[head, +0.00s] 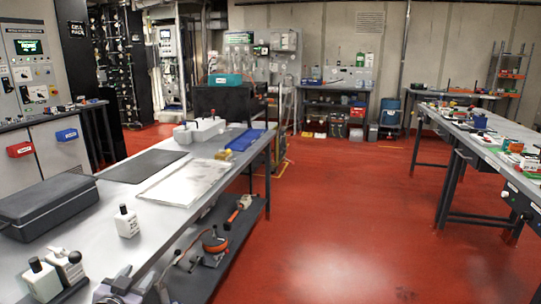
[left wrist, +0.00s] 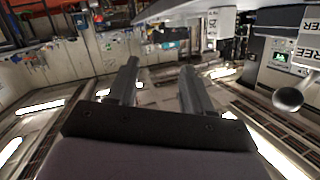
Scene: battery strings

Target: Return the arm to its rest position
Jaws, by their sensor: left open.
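My left gripper (head: 118,291) shows at the bottom edge of the head view, in front of the workbench. In the left wrist view its two fingers (left wrist: 156,88) stand apart with nothing between them. In that view the room appears tilted, with ceiling lights low in the picture. My right gripper is in neither view. A white block with a black top (head: 127,222) stands upright on the bench, apart from the gripper. Two similar blocks stand at the bench's lower left, one at the left (head: 42,279) and one beside it (head: 68,264).
The workbench (head: 150,212) holds a dark case (head: 48,205), a dark mat (head: 143,166), a clear flat sheet (head: 186,183) and a blue tray (head: 246,139). Tools lie on its lower shelf (head: 240,226). Another bench (head: 470,126) stands at right. The red floor (head: 350,215) between is clear.

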